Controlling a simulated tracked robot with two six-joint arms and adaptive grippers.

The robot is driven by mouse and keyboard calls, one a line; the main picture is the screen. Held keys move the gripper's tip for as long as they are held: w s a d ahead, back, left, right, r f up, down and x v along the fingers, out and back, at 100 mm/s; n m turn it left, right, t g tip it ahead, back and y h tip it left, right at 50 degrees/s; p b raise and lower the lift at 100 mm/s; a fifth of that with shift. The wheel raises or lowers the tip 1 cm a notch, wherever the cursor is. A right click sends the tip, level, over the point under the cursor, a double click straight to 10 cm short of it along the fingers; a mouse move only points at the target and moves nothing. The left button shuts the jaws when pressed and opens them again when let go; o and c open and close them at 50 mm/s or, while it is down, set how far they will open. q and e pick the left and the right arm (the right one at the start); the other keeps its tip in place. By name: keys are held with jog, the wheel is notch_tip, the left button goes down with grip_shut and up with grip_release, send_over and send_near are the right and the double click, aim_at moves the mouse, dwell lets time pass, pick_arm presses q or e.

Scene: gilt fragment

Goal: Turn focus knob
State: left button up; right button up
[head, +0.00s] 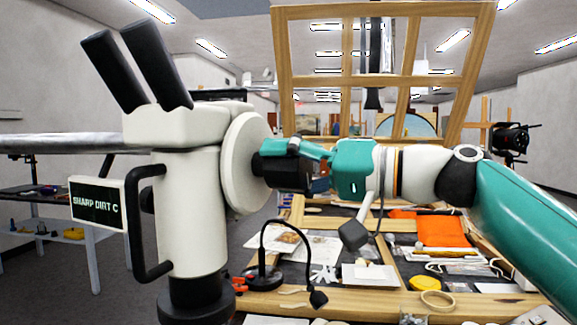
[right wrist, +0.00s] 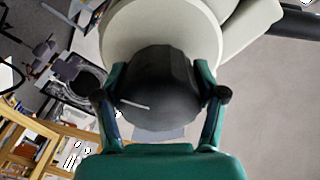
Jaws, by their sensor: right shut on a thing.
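The microscope (head: 188,220) is a large white body with two black eyepieces, standing at the left in the head view. Its black focus knob (right wrist: 155,88) sticks out of a round white disc (head: 243,163) on its right side. My right gripper (head: 285,165) reaches in from the right and is shut on the knob. In the right wrist view its two fingers (right wrist: 160,102) lie on either side of the knob. A white mark shows on the knob's face. My left gripper is not in view.
A small sign (head: 98,203) and a black handle (head: 140,225) are on the microscope's left. Below my right arm is a wooden worktable (head: 370,302) with a black lamp (head: 265,275), an orange cloth (head: 443,229) and papers. A wooden frame (head: 480,70) stands behind.

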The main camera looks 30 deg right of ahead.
dwell(0.3)
jog(key=o, duration=1.1)
jog(key=shift+o, duration=0.2)
jog(key=shift+s+d, duration=0.45)
jog(key=v, duration=1)
jog(key=shift+s, duration=0.3)
jog(key=shift+d, duration=0.15)
